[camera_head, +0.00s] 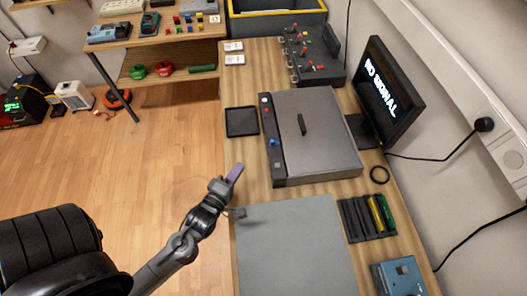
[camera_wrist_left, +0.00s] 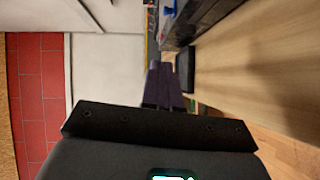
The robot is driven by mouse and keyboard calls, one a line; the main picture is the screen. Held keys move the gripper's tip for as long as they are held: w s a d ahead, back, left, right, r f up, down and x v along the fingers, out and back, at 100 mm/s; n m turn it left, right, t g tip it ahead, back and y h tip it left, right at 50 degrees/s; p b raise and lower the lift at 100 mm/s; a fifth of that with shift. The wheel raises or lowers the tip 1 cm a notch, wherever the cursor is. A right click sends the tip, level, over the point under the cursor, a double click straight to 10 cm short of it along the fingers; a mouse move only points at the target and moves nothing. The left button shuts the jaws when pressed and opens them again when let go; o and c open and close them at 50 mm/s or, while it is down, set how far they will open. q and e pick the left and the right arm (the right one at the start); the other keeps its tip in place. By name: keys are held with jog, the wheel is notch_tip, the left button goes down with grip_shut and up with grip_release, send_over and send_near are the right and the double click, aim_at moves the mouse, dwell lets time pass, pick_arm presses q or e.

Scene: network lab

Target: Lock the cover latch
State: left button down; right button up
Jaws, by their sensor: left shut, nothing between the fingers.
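A grey box with a flat cover (camera_head: 330,130) lies on the wooden bench, its cover down. A black handle (camera_head: 302,124) stands on the cover. A dark strip along the box's left side carries a blue knob (camera_head: 274,142) and small buttons; I cannot tell which part is the latch. My left gripper (camera_head: 237,171), with purple fingers, is shut and empty, left of the box's near left corner and apart from it. In the left wrist view the shut fingers (camera_wrist_left: 164,85) point toward the dark box side (camera_wrist_left: 183,22), where a blue part (camera_wrist_left: 169,6) shows. My right gripper is out of view.
A black tray (camera_head: 241,121) lies left of the box. A grey mat (camera_head: 295,250) covers the near bench. A switch panel (camera_head: 311,58) stands behind.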

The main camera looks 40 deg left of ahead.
pick_arm(q)
jog(key=shift+w+f, duration=0.1)
dwell(0.4)
send_near(273, 142)
jog(key=w+a, duration=0.2)
jog(key=a, duration=0.4)
jog(key=shift+w+d+f+b, duration=0.25)
jog(key=shift+w+d, duration=0.35)
jog(key=shift+w, duration=0.25)
jog(key=shift+w+d+f+b, duration=0.25)
jog(key=shift+w+d, duration=0.35)
jog(key=shift+w, duration=0.3)
jog(key=shift+w+r, duration=0.1)
jog(key=shift+w+d+p, duration=0.3)
jog(key=shift+w+d, duration=0.25)
jog(key=shift+w, duration=0.1)
jog(key=shift+w+d, duration=0.1)
jog(key=shift+d, duration=0.05)
